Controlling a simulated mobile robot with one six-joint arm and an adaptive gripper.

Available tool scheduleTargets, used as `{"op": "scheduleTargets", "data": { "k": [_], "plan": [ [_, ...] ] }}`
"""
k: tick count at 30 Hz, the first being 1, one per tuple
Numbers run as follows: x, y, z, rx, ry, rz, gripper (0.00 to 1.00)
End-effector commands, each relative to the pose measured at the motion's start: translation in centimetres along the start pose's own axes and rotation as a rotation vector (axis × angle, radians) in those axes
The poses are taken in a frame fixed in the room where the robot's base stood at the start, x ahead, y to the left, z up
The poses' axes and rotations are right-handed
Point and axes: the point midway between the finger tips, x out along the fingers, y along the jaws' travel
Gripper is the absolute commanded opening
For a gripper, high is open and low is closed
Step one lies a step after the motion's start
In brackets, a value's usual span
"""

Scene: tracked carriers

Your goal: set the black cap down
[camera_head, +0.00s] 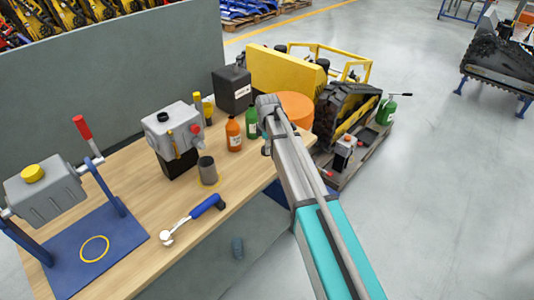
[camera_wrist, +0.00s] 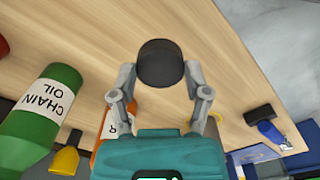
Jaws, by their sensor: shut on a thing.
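The black cap (camera_wrist: 160,63) is round and dark and sits between the fingertips of my gripper (camera_wrist: 160,73) in the wrist view. The fingers are shut on its sides. Bare wooden bench top (camera_wrist: 215,40) shows behind and around the cap; I cannot tell how high above the wood it is. In the head view my gripper (camera_head: 267,120) is over the right part of the workbench (camera_head: 155,210), near the bottles. The cap cannot be made out in that view.
A green chain oil bottle (camera_wrist: 38,115) and an orange bottle (camera_head: 233,134) stand close to my gripper. A tracked carrier (camera_head: 345,105) stands beyond the bench.

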Motion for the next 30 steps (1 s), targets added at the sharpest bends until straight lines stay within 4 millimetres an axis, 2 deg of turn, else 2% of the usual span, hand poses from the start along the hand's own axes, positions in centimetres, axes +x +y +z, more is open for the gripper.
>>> {"op": "scheduleTargets", "data": {
  "k": [7, 18, 30],
  "plan": [
    [0.8, 0.6, 0.0, 0.001, 0.0, 0.0, 0.09],
    [3.7, 0.8, 0.0, 0.001, 0.0, 0.0, 0.09],
    [4.0, 0.8, 0.1, 0.001, 0.0, 0.0, 0.09]
  ]
}}
